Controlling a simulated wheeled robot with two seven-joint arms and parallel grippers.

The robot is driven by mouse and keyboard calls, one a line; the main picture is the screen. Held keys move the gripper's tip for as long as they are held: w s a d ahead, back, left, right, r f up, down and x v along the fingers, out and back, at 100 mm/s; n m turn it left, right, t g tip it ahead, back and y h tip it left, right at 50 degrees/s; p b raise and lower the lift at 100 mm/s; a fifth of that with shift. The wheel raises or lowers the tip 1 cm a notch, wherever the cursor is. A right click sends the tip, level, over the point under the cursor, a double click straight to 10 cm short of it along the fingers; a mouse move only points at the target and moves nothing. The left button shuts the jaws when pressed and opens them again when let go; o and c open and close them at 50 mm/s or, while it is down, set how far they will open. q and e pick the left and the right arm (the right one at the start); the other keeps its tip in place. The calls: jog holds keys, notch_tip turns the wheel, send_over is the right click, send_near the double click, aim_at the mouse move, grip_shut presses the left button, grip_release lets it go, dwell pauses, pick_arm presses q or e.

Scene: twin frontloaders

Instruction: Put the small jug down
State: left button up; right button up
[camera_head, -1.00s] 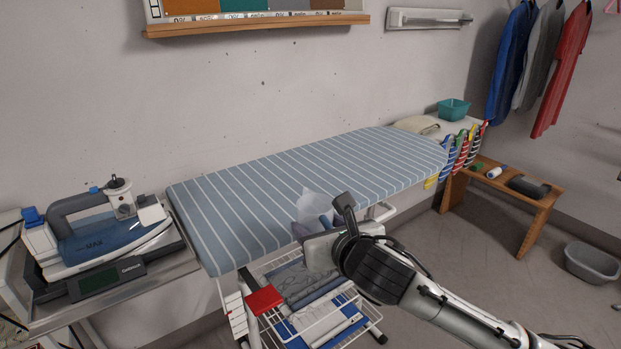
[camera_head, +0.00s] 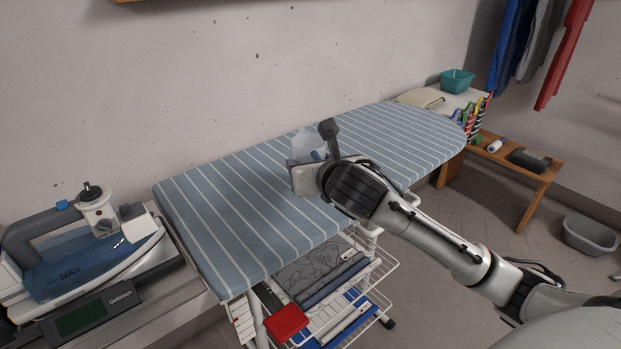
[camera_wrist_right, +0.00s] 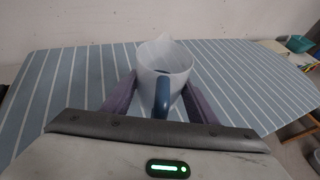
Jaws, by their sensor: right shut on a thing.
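The small jug (camera_wrist_right: 172,62) is translucent white with a blue handle (camera_wrist_right: 162,97). In the right wrist view it is upright between the two purple fingers of my right gripper (camera_wrist_right: 155,95), which is shut on it. In the head view only part of the jug (camera_head: 305,146) shows behind my right gripper (camera_head: 312,162), above the middle of the striped ironing board (camera_head: 235,205). I cannot tell whether its base touches the board. My left gripper is not in view.
A steam iron (camera_head: 75,255) stands on a rest at the board's left end. A wire rack (camera_head: 375,275) with folded cloth hangs below. A teal basket (camera_head: 457,80) is beyond the right end. The board's left half is clear.

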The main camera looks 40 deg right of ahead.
notch_tip(320, 180, down, 4)
jog(key=shift+b, duration=0.4)
jog(key=o, duration=1.1)
jog(key=shift+f, duration=0.1)
jog(key=shift+o, duration=0.2)
pick_arm(q)
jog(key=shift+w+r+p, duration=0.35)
jog(key=shift+p, duration=0.2)
pick_arm(e)
jog(key=v, duration=1.2)
